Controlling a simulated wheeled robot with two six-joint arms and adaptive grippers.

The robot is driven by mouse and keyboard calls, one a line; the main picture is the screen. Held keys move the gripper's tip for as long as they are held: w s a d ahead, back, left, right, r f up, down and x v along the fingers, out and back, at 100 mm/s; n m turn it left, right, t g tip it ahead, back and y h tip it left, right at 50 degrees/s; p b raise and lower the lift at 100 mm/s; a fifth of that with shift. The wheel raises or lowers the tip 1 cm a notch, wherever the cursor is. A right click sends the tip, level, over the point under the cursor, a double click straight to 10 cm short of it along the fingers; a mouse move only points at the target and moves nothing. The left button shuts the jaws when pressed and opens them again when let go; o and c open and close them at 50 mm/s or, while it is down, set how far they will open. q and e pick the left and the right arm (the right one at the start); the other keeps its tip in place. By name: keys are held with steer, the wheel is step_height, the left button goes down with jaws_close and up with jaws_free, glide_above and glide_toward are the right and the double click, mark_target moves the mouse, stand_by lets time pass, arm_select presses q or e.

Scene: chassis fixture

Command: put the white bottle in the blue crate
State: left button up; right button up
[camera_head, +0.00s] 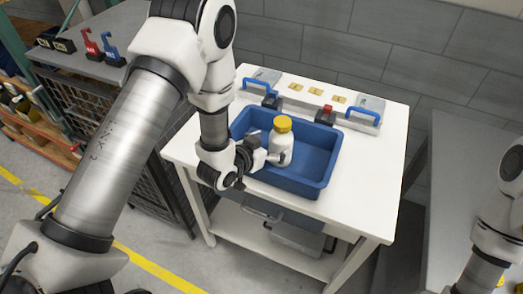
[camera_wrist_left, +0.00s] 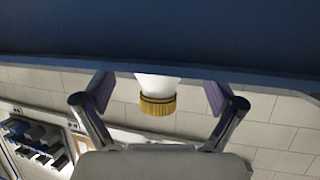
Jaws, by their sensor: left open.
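The white bottle (camera_head: 281,149) with a yellow cap stands upright inside the blue crate (camera_head: 325,160), toward its left side in the head view. The crate sits on a white table. My left gripper (camera_head: 268,151) is at the bottle, with its fingers on either side of it and open. In the left wrist view, which is turned upside down, the bottle (camera_wrist_left: 157,86) shows between the spread fingers (camera_wrist_left: 159,95), with a gap on each side. The blue crate wall (camera_wrist_left: 160,45) hides its lower body there. My right gripper is not in view.
The white table (camera_head: 375,215) has a back strip with blue handles (camera_head: 361,115), yellow labels and a small red part (camera_head: 327,109). Red and blue hook-like items (camera_head: 92,45) stand on a cabinet at the left. The right side of the crate is empty.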

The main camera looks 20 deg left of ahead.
arm_select(q)
steer(key=b+v, duration=0.1)
steer(key=v, duration=0.6)
steer(key=s+a+f+n+g+y, duration=0.2)
steer(key=s+f+g, duration=0.55)
steer(key=f, duration=0.65)
steer(key=s+a+f+n+g+y, duration=0.1)
steer(key=s+f, duration=0.3)
steer(key=s, duration=0.5)
steer(key=s+a+f+g+y, duration=0.1)
steer(key=s+f+g, duration=0.3)
steer(key=s, duration=0.5)
steer(key=shift+f+n, duration=0.4)
steer(key=shift+f, duration=0.25)
steer(key=shift+a+g, duration=0.1)
steer(key=shift+g, duration=0.15)
